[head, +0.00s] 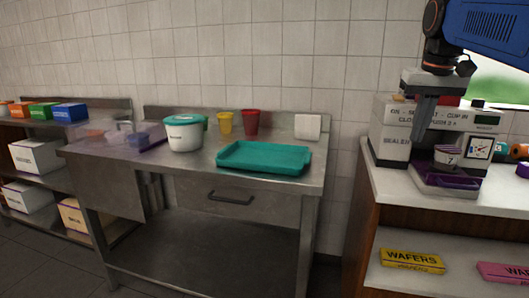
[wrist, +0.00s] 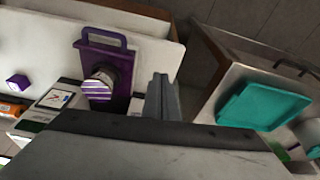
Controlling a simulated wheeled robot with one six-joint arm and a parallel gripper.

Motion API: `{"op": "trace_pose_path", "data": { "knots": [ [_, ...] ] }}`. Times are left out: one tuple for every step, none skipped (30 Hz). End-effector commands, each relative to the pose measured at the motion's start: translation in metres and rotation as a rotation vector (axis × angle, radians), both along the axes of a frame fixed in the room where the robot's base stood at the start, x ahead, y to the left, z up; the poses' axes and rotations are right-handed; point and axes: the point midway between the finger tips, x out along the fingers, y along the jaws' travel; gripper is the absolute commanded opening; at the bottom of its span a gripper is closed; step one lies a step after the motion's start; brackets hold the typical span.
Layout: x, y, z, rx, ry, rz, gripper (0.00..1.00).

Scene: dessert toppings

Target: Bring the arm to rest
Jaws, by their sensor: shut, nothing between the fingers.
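My gripper (head: 420,138) hangs pointing down in front of the white and grey sealer machine (head: 393,135) on the right counter. Its two fingers are together with nothing between them, and they also show in the wrist view (wrist: 160,92). A small cup marked 7 (head: 447,155) sits in the sealer's purple drawer (head: 452,181), just right of the fingertips. In the wrist view the cup has a purple and white striped top (wrist: 98,87) and sits in the purple drawer (wrist: 118,62), left of the fingers and apart from them.
A steel table (head: 312,172) at left holds a teal tray (head: 262,158), a white tub with a teal lid (head: 184,134), a yellow cup (head: 224,123) and a red cup (head: 250,123). Wafer boxes (head: 411,261) lie on the shelf below the right counter. Floor shows between the furniture.

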Motion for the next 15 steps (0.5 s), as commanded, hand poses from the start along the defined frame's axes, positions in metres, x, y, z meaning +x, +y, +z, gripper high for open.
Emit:
{"op": "trace_pose_path", "data": {
  "knots": [
    [-0.015, 0.008, -0.012, -0.002, -0.009, 0.012, 0.00],
    [-0.021, 0.013, -0.020, -0.003, -0.014, 0.018, 0.00],
    [-0.031, 0.018, -0.031, -0.004, -0.021, 0.027, 0.00],
    [-0.039, 0.022, -0.038, -0.005, -0.027, 0.032, 0.00],
    [-0.046, 0.026, -0.047, -0.006, -0.032, 0.038, 0.00],
    [-0.056, 0.031, -0.058, -0.007, -0.040, 0.048, 0.00],
    [-0.063, 0.034, -0.066, -0.008, -0.046, 0.054, 0.00],
    [-0.071, 0.038, -0.075, -0.009, -0.052, 0.059, 0.00],
    [-0.081, 0.042, -0.088, -0.010, -0.059, 0.067, 0.00],
    [-0.088, 0.046, -0.097, -0.011, -0.066, 0.074, 0.00],
    [-0.096, 0.049, -0.107, -0.011, -0.071, 0.080, 0.00],
    [-0.106, 0.053, -0.120, -0.011, -0.078, 0.088, 0.00],
    [-0.114, 0.056, -0.130, -0.013, -0.085, 0.093, 0.00],
    [-0.122, 0.059, -0.141, -0.013, -0.091, 0.100, 0.00],
    [-0.132, 0.063, -0.155, -0.014, -0.098, 0.109, 0.00]
  ]
}}
